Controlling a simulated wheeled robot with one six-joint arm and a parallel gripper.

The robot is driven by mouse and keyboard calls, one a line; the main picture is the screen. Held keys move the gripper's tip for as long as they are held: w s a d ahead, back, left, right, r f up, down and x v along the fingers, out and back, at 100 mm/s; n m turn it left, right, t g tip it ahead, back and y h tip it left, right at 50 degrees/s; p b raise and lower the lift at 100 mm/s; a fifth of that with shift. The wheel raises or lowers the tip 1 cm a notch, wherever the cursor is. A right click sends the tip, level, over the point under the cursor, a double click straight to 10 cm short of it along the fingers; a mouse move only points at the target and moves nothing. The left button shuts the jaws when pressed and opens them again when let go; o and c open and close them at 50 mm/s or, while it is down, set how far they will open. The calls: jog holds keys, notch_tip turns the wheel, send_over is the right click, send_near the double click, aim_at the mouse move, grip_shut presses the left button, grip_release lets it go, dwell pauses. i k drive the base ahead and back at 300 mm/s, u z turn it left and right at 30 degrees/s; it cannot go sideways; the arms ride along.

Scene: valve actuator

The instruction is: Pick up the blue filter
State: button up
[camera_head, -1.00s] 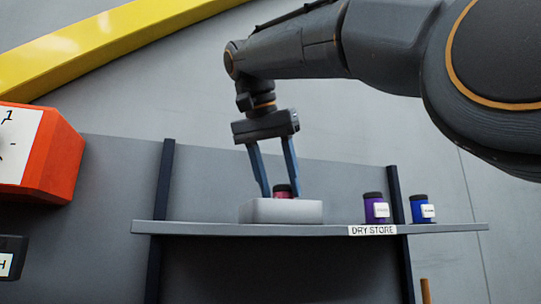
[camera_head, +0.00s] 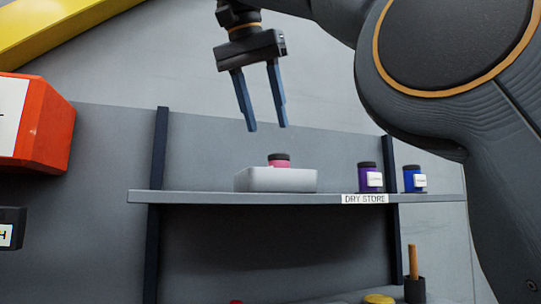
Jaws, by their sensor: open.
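A blue jar (camera_head: 414,179) with a dark lid and a white label stands upright at the right end of the shelf; it is the only blue container in view. My gripper (camera_head: 267,128) is open and empty, pointing down. It hangs above the white tray, up and to the left of the blue jar and well apart from it. A pink jar (camera_head: 279,162) with a dark lid sits in the white tray, its lower part hidden by the tray wall. A purple jar (camera_head: 370,178) stands just left of the blue one.
The shelf (camera_head: 220,198) carries a "DRY STORE" label and the white tray (camera_head: 275,181). Dark posts (camera_head: 157,150) rise at both sides. Below stand a dark cup (camera_head: 414,290) with a brown handle and a yellow object (camera_head: 379,299). An orange box (camera_head: 45,125) is at left.

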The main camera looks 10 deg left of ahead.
aim_at(414, 181)
jog(key=k, duration=1)
